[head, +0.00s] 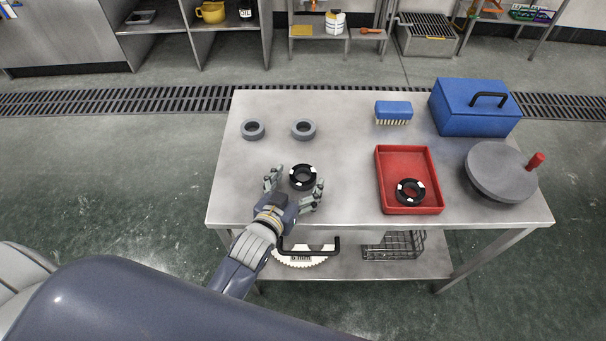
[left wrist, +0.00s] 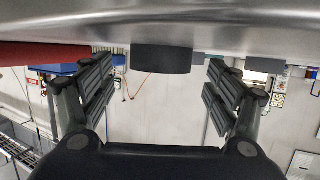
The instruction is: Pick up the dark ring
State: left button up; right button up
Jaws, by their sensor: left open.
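A dark ring (head: 303,186) with light marks on its top lies flat on the metal table (head: 345,150), left of the middle. My left gripper (head: 297,182) is open, with one finger on either side of this ring. In the left wrist view the ring (left wrist: 162,59) shows as a dark block between the open fingers (left wrist: 160,78), with gaps on both sides. A second dark ring (head: 410,200) with light marks lies in the red tray (head: 379,165). My right gripper is not in view.
A blue brush (head: 393,110), a blue toolbox (head: 470,112) and a grey disc with a red knob (head: 498,172) stand to the right. The table between the near dark ring and the tray is clear.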

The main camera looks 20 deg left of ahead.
pick_arm(q)
jog(key=shift+w+f, duration=0.25)
jog(key=shift+w, duration=0.4)
jog(key=shift+c, duration=1.1)
jog(key=c, duration=1)
jog(key=shift+r, duration=0.1)
jog(key=shift+c, duration=0.2)
